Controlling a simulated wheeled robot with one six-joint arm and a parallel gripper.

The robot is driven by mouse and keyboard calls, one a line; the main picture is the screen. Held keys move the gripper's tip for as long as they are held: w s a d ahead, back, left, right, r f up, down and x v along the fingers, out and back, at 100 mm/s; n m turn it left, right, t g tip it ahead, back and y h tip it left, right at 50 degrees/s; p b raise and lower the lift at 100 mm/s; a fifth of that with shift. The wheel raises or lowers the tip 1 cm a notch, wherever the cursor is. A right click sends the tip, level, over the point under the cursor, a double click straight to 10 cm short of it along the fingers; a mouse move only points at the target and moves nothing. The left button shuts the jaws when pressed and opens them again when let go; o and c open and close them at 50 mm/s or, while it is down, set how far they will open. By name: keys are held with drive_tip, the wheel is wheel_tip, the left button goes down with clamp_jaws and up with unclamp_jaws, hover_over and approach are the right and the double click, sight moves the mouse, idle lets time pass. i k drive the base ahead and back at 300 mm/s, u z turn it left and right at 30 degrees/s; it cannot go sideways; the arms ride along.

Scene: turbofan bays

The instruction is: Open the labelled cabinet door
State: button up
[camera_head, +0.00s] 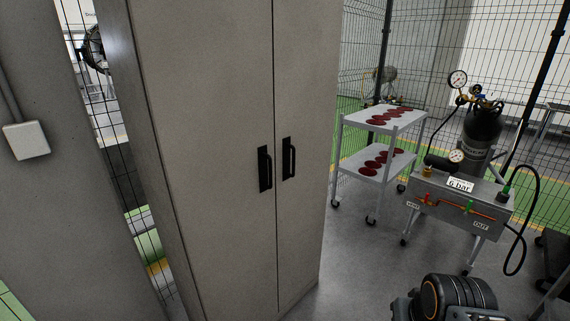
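A tall grey-beige cabinet (215,60) with two doors fills the middle left of the head view. Its left door (205,130) and right door (307,110) look shut, with a thin seam between them. The left door has a black upright handle (265,168) near the seam. The right door has a like black handle (289,158). No label shows on the visible part of either door. The cabinet's top is out of view. Part of my arm (455,298) shows at the bottom right, well apart from the handles. My gripper's fingers cannot be made out.
A white two-shelf trolley (372,158) with several dark red discs stands right of the cabinet. Wire fencing stands behind. Grey floor (355,265) is free before the trolley.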

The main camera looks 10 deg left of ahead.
sight(205, 66)
drive_tip(key=i, duration=0.9)
drive_tip(key=u, duration=1.7)
